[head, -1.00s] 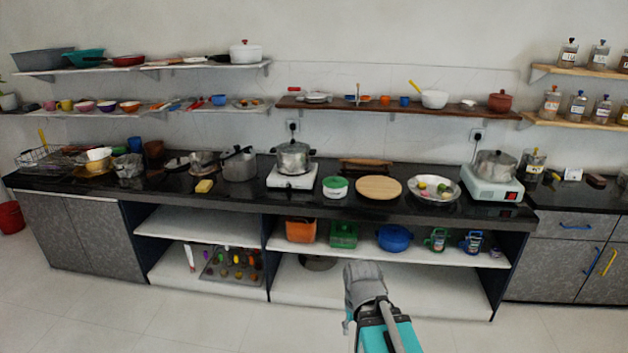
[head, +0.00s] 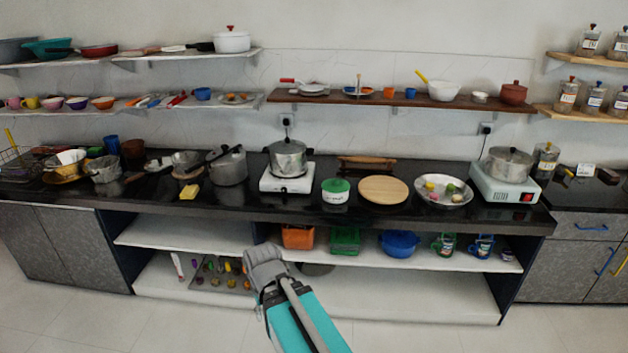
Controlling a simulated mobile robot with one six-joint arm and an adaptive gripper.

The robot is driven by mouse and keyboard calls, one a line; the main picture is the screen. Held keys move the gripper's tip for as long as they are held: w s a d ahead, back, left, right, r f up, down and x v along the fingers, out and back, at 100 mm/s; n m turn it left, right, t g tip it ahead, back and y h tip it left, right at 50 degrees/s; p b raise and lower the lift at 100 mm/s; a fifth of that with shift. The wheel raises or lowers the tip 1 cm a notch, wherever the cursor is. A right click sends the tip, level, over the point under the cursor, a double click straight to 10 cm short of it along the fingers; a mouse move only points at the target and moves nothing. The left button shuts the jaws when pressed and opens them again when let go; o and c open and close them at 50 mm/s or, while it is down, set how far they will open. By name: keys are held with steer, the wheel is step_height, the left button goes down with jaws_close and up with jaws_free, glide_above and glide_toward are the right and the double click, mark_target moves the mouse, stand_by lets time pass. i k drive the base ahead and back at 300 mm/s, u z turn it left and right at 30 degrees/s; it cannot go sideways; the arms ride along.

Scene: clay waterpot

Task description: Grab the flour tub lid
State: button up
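A small white tub (head: 335,198) with dark lettering too small to read stands on the black counter. Its green lid (head: 335,185) sits on top of it. The tub is between the hot plate on the left and a round wooden board on the right. My gripper (head: 262,253) is in front of the counter, low and to the left of the tub, apart from it. I see its grey back, and its fingertips are not clear. Whether it is open or shut does not show.
A pot (head: 288,158) stands on a white hot plate (head: 287,178) left of the tub. The wooden board (head: 383,189) and a metal bowl (head: 443,191) are to its right. The shelf below holds an orange bin (head: 297,237), a green basket (head: 345,241) and a blue pot (head: 399,243).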

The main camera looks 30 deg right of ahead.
mark_target(332, 186)
steer(key=z, duration=0.05)
steer(key=i, duration=0.85)
steer(key=z, duration=0.65)
steer(key=i, duration=0.55)
steer(key=z, duration=0.3)
steer(key=k, duration=0.95)
steer(key=z, duration=0.1)
steer(key=i, duration=0.45)
steer(key=z, duration=0.05)
